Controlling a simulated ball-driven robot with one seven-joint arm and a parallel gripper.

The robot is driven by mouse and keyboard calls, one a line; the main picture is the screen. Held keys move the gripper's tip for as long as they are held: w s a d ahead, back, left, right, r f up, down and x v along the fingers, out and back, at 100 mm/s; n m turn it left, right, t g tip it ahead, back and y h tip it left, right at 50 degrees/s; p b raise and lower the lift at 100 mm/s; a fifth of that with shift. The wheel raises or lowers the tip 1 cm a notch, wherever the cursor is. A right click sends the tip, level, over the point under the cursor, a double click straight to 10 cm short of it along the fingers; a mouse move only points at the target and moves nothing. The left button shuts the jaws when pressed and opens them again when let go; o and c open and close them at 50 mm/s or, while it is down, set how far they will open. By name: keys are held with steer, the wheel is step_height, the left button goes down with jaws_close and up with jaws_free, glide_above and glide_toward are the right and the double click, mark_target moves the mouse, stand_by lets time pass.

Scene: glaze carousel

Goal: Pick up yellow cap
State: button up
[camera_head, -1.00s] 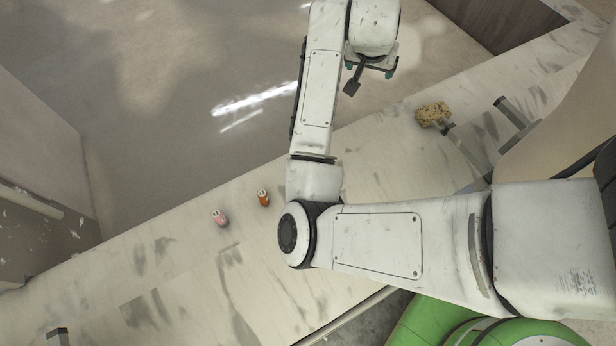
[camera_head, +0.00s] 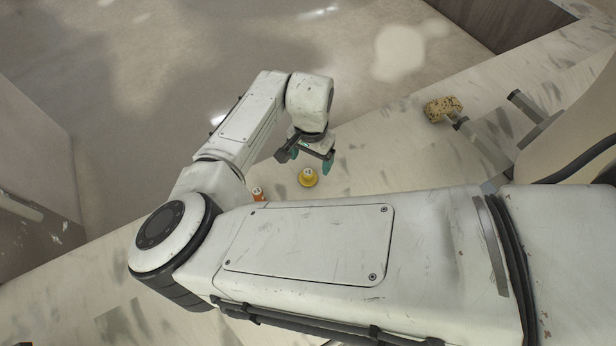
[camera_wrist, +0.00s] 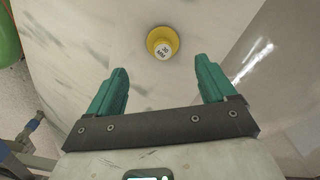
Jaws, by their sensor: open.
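The yellow cap (camera_head: 308,178) stands on the marble-look counter, just below my gripper in the head view. It is round, with a white label on top. In the wrist view the yellow cap (camera_wrist: 162,42) lies ahead of the fingertips, roughly centred between them, and its label seems to read "35 MM". My gripper (camera_head: 310,160) has green fingers and hangs over the counter. In the wrist view my gripper (camera_wrist: 160,72) is open and empty, its fingers spread wider than the cap. The fingers are apart from the cap.
A small orange item (camera_head: 258,194) stands left of the cap, partly beside my arm. A speckled tan sponge-like block (camera_head: 443,109) lies on the counter at upper right, near a metal fitting (camera_head: 527,104). The counter (camera_head: 390,150) is clear between cap and block.

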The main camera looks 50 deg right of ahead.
mark_target(309, 171)
steer(key=f+b, duration=0.3)
steer(key=f, duration=0.4)
steer(key=shift+w+f, duration=0.1)
steer(key=shift+w, duration=0.1)
steer(key=c, duration=1.1)
